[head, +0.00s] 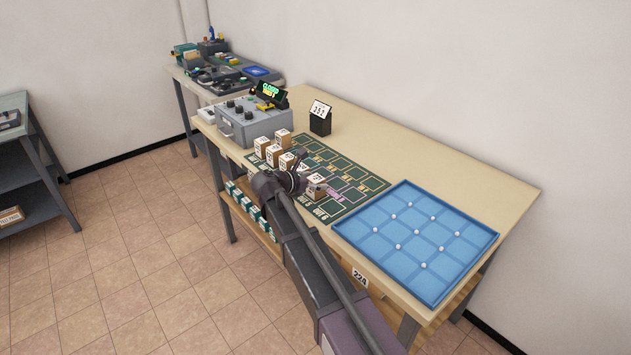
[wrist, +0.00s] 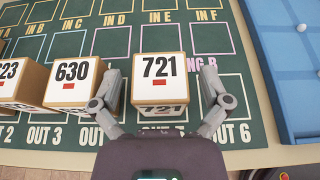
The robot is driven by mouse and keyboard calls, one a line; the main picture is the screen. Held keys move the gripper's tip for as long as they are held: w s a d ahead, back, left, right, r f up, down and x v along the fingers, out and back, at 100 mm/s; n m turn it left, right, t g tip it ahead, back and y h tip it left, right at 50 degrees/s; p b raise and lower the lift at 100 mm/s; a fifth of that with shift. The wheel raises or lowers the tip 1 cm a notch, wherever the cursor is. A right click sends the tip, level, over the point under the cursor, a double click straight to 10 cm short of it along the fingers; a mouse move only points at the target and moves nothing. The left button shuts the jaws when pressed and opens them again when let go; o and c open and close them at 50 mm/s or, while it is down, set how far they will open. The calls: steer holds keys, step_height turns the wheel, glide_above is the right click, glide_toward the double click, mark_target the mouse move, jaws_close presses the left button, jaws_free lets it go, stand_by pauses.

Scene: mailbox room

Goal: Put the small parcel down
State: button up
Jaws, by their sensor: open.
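The small parcel (wrist: 158,80), a brown box with a white top label reading 721, stands on the green mat (wrist: 214,72). In the wrist view it is between the two fingers of my gripper (wrist: 165,92), which is open with a finger apart on each side. The parcel also shows in the head view (head: 316,183), just right of my gripper's dark end. The parcel covers part of the mat's lower row, between the printed OUT 3 and OUT 6. Its underside is hidden.
Parcels 630 (wrist: 73,82) and 623 (wrist: 20,82) stand close on the left. A blue tray (wrist: 256,40) lies right of the mat. The upper mat slots look empty.

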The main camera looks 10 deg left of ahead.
steer(key=shift+r, duration=0.15)
steer(key=shift+s+a+r+p, duration=0.15)
steer(key=shift+s+p, duration=0.1)
steer(key=shift+p, duration=0.05)
steer(key=p+v, duration=0.4)
steer(key=v, duration=0.7)
steer(key=shift+s+a+r, duration=0.1)
